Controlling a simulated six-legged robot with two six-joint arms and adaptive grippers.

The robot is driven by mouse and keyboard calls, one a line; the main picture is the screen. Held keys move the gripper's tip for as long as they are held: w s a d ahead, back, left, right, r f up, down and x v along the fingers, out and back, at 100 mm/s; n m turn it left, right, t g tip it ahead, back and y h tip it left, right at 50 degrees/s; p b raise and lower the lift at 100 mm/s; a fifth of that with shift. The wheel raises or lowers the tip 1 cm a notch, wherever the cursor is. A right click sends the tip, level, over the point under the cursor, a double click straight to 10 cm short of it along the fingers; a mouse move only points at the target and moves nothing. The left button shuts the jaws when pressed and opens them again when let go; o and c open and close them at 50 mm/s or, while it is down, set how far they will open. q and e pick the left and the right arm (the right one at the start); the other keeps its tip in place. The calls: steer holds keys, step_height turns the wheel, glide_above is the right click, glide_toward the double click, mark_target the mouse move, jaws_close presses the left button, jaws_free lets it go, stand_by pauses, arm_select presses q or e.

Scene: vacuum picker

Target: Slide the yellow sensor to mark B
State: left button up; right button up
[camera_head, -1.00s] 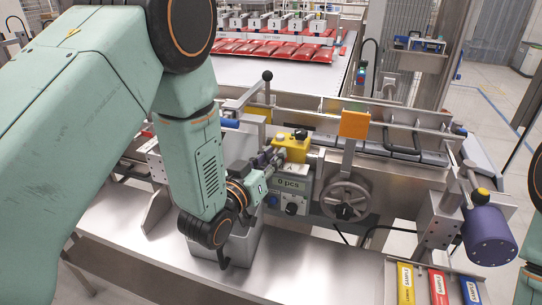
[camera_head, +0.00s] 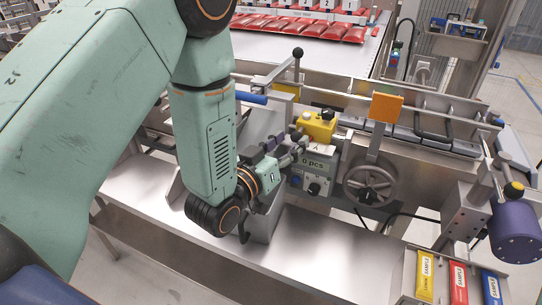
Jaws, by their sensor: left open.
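The yellow sensor (camera_head: 318,126), a small block with a black knob on top, sits on the rail at the middle of the head view, above a grey box reading "0 pcs". My left gripper (camera_head: 294,146) is open, with its fingertips at the lower left side of the sensor. I cannot tell whether they touch it. The gripper and wrist hide part of the sensor's left side and the rail there. A small letter A shows just below the sensor. Mark B cannot be made out. My right gripper is not in view.
A handwheel (camera_head: 370,187) and an orange plate (camera_head: 386,107) on a post stand right of the sensor. A black-knobbed lever (camera_head: 297,58) rises behind it. A purple cylinder (camera_head: 516,233) and sample packets (camera_head: 458,283) are at the right.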

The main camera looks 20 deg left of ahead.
arm_select(q)
steer(key=v, duration=0.8)
steer(key=shift+s, duration=0.25)
steer(key=shift+a, duration=0.1)
